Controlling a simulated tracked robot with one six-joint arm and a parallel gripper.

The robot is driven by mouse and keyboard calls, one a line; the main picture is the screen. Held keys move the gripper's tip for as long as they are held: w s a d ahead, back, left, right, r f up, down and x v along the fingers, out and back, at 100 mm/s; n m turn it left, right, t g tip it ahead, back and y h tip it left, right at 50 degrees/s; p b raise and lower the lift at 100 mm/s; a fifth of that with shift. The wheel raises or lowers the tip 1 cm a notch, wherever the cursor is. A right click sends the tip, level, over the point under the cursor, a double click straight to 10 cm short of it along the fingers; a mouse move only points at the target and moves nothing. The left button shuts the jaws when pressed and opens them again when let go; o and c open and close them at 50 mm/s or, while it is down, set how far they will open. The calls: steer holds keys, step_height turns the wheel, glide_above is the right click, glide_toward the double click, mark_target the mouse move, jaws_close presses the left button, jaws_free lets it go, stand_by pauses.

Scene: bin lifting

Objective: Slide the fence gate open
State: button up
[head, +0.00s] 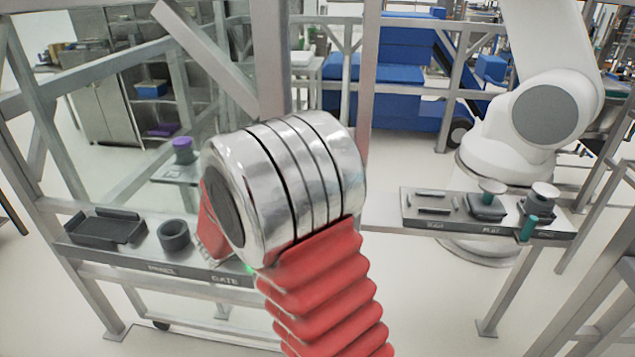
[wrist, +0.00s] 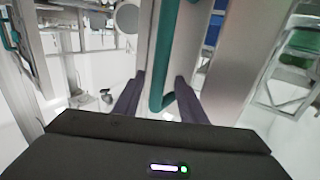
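A teal bar handle (wrist: 168,70) runs lengthwise in the wrist view, beside grey metal uprights (wrist: 232,60) of the fence. My gripper (wrist: 158,98) has its two dark fingers apart, one on each side of the handle's near end. Gaps show between the fingers and the bar, so it is not clamped. In the head view the grey fence frame, with a post (head: 270,60) and a diagonal brace, stands behind my arm. Which part of it is the sliding gate I cannot tell. My silver joint and red bellows hide the gripper and handle there.
A left shelf marked "GATE" holds a black tray (head: 105,228) and a dark ring (head: 173,235). A right shelf (head: 420,222) holds several small fixtures. A white robot arm (head: 545,110) stands behind it. Blue boxes (head: 400,75) are further back.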

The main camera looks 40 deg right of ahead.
steer(key=s+a, duration=0.1)
steer(key=a, duration=0.5)
steer(key=shift+a, duration=0.25)
stand_by(0.3)
